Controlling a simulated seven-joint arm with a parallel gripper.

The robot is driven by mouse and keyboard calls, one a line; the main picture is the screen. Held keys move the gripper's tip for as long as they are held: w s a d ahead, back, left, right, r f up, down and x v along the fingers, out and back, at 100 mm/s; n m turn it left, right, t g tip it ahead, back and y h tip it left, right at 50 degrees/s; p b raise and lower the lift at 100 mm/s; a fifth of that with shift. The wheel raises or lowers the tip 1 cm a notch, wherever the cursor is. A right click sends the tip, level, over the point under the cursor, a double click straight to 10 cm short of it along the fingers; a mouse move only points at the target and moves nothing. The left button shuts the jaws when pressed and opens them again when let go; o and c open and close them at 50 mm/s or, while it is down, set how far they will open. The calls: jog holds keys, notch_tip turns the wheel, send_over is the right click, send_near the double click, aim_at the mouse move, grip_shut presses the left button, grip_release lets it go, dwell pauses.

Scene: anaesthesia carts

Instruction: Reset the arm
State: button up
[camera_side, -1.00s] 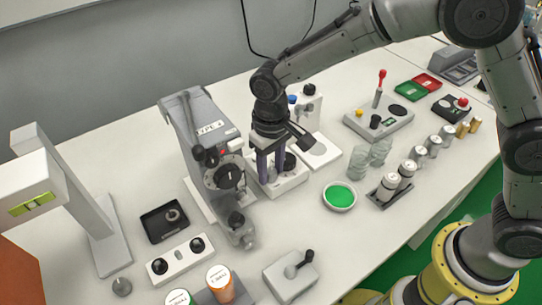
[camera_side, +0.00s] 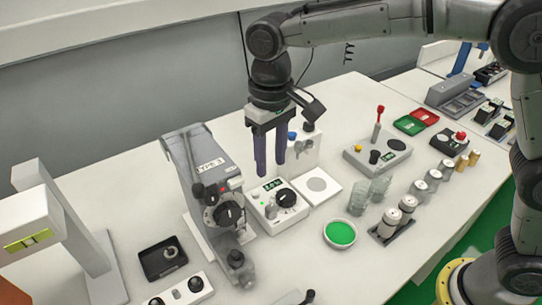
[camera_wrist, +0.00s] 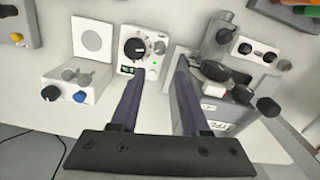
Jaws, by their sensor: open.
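My gripper (camera_side: 270,170) is open and empty. In the side view its two dark fingers point down, above and behind the small white box with a black dial and a green display (camera_side: 277,205). In the wrist view the fingers (camera_wrist: 155,85) are spread apart, with the same white box (camera_wrist: 143,50) beyond and between their tips. A visible gap separates the fingers in both views, and nothing is between them.
The grey "TYPE" machine (camera_side: 208,190) stands left of my gripper. A white unit with a blue knob (camera_side: 304,150) stands close on the right. Farther right are a green dish (camera_side: 340,233), glass beakers (camera_side: 368,192), metal-capped vials (camera_side: 397,217) and a joystick box (camera_side: 377,153). Space above the table is clear.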

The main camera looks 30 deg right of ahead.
jog(key=s+d+r+m+t, duration=0.2)
jog(key=s+d+r, duration=0.35)
jog(key=d, duration=0.25)
jog(key=s+d+r+m+t, duration=0.1)
jog(key=s+d+r+t, duration=0.1)
jog(key=s+d+r, duration=0.5)
jog(key=s+d+f+n+t, duration=0.1)
jog(key=s+d+f, duration=0.6)
jog(key=s+f, duration=0.3)
jog(key=shift+s+d+t, duration=0.3)
jog(key=shift+s+d, duration=0.05)
jog(key=shift+d, duration=0.05)
jog(key=shift+r, duration=0.1)
dwell(5.0)
